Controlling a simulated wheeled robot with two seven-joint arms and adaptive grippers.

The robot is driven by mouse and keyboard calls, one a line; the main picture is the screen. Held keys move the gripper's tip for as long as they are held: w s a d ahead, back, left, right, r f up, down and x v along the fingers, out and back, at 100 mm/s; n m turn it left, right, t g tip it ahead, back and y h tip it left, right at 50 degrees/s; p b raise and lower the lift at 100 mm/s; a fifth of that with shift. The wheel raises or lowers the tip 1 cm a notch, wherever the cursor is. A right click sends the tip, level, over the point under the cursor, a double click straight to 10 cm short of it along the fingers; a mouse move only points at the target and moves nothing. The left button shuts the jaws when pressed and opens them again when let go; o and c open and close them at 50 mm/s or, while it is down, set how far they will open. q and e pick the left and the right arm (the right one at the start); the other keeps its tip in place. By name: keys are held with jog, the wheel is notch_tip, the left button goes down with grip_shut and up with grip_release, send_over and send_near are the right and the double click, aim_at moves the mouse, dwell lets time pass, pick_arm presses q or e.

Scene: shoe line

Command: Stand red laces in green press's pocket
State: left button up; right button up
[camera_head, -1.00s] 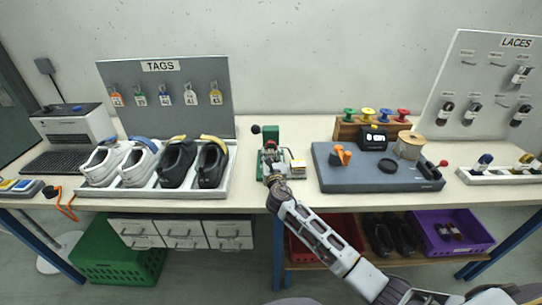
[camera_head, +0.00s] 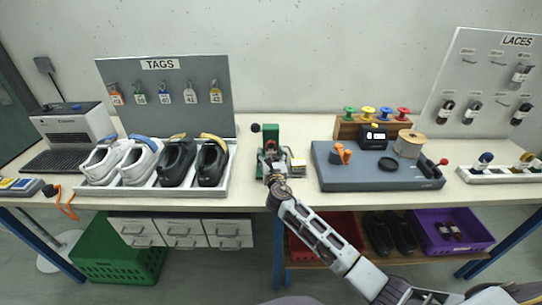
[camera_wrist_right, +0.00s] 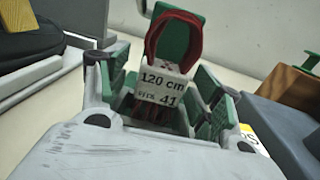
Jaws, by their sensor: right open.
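The green press (camera_head: 270,131) stands at the table's middle; its green parts also show in the wrist view (camera_wrist_right: 178,42). The red laces (camera_wrist_right: 152,38), a loop with a white label reading 120 cm and size 41, stand roughly upright between green walls at the press. In the head view the laces are small and partly hidden by my gripper. My right gripper (camera_head: 271,168) is at the front of the press, open around the label end of the laces. The laces' lower end and the pocket floor are hidden. My left gripper is not in view.
A yellow-and-white block (camera_head: 298,166) sits close right of the press. The grey station (camera_head: 350,178) with an orange tool is farther right. The shoe tray (camera_head: 231,180) with several shoes is left. A narrow strip of table between tray and press is clear.

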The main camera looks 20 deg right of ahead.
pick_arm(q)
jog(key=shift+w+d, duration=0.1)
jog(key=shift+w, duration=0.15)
pick_arm(e)
jog(key=shift+s, duration=0.15)
jog(key=shift+s+a, duration=0.2)
jog(key=shift+s, duration=0.65)
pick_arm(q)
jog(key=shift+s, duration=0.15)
pick_arm(e)
jog(key=shift+s+a, duration=0.3)
jog(key=shift+s, duration=1.35)
jog(key=shift+s+a, duration=0.25)
jog(key=shift+s, duration=1.35)
jog(key=shift+s+a, duration=0.3)
jog(key=shift+s, duration=1.35)
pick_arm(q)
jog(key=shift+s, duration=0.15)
pick_arm(e)
jog(key=shift+s, duration=0.1)
